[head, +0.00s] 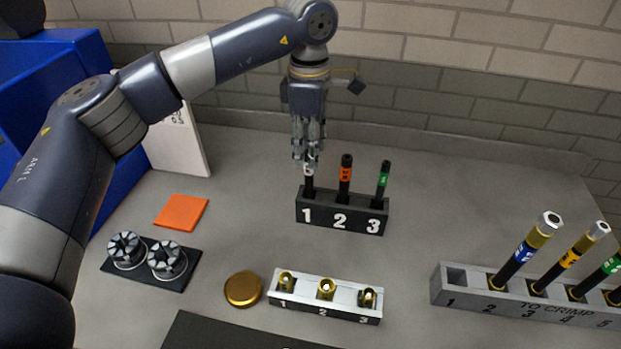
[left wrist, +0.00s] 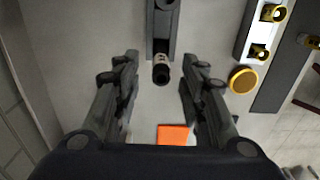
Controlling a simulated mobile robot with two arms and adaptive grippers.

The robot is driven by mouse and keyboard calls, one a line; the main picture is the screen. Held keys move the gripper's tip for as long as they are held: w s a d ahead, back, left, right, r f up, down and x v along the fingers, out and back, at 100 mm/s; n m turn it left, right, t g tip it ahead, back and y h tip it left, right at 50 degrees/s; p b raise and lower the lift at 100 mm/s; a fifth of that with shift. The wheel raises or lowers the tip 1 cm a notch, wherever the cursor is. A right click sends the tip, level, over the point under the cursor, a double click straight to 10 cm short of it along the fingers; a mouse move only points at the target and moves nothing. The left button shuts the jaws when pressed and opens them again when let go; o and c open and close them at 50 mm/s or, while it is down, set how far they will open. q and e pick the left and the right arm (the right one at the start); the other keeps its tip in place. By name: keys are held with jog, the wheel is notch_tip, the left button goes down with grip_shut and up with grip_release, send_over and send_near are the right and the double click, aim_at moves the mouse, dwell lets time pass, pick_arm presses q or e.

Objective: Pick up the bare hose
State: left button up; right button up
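A black hose with a white band (head: 309,172) stands upright in slot 1 of the black numbered rack (head: 341,219). A black hose with an orange band (head: 346,176) is in slot 2 and one with a green band (head: 383,180) is in slot 3. My left gripper (head: 308,160) points down over the white-banded hose. In the left wrist view, this gripper (left wrist: 160,62) is open, and the white-banded hose (left wrist: 161,72) shows between its spread fingers. My right gripper is not in view.
A white rack (head: 325,311) with brass fittings and a gold disc (head: 243,289) lie in front. A grey "TO CRIMP" rack (head: 448,300) with fitted hoses stands right. An orange square (head: 181,212) and a black plate (head: 178,283) with two round parts lie left.

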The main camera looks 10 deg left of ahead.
aim_at(309, 176)
pick_arm(q)
notch_tip(309, 176, down, 2)
jog(key=shift+f, duration=0.1)
notch_tip(309, 176, down, 5)
jog(key=p, duration=0.3)
jog(key=shift+s+a, duration=0.1)
jog(key=shift+f, duration=0.3)
grip_shut()
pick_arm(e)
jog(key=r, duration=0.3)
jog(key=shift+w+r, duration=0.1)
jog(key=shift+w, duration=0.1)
